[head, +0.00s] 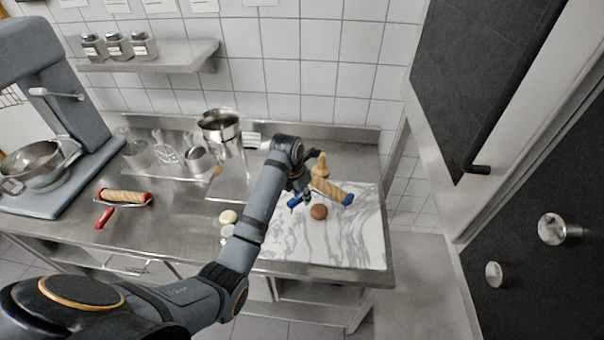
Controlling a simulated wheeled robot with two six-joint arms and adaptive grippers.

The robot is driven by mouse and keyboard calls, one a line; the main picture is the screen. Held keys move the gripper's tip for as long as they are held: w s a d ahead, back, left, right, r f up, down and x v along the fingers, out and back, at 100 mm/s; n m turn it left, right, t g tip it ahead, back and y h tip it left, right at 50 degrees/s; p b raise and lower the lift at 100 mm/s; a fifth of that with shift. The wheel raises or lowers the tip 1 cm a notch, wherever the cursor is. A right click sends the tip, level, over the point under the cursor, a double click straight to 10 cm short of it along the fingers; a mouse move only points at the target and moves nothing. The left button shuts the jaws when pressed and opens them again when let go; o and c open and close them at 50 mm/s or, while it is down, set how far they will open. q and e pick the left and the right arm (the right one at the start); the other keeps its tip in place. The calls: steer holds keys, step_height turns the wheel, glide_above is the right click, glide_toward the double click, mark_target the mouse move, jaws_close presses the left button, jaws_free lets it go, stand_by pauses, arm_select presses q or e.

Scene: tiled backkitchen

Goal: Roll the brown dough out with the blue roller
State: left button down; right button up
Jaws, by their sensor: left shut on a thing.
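The brown dough (319,211) is a small round lump on the white marbled board (350,238). The blue roller (333,190) has a pale wooden barrel with blue ends and lies at a slant just behind the dough, close to it. I cannot tell whether it touches the dough or the board. My left gripper (308,182) comes in from the left and is shut on the blue roller; its fingers and wrist hide part of the roller's handle side. My right gripper is out of view.
A red-handled roller (125,196) lies at the left of the steel counter. A pale dough lump (228,216) sits left of my forearm. A pot (221,130) and a mixer (50,110) stand behind. A pale wooden object (320,165) stands behind the roller. The board's front right is clear.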

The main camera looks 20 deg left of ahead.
arm_select(q)
steer(key=shift+s+d+r, duration=0.15)
steer(key=shift+s, duration=0.3)
steer(key=shift+s+d+r, duration=0.1)
steer(key=shift+s+d, duration=0.05)
steer(key=shift+s, duration=0.3)
steer(key=shift+s+f, duration=0.25)
steer(key=shift+f, duration=0.4)
steer(key=s+x, duration=0.1)
steer(key=x, duration=0.5)
steer(key=shift+w+a+f, duration=0.3)
steer(key=shift+w+f, duration=0.05)
steer(key=shift+f, duration=0.1)
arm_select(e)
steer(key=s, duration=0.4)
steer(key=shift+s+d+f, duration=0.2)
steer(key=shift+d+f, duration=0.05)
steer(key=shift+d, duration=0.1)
arm_select(q)
steer(key=shift+f, duration=0.45)
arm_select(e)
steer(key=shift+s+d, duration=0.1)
arm_select(q)
steer(key=shift+s, duration=0.1)
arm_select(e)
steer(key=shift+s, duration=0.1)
arm_select(q)
steer(key=shift+f, duration=0.1)
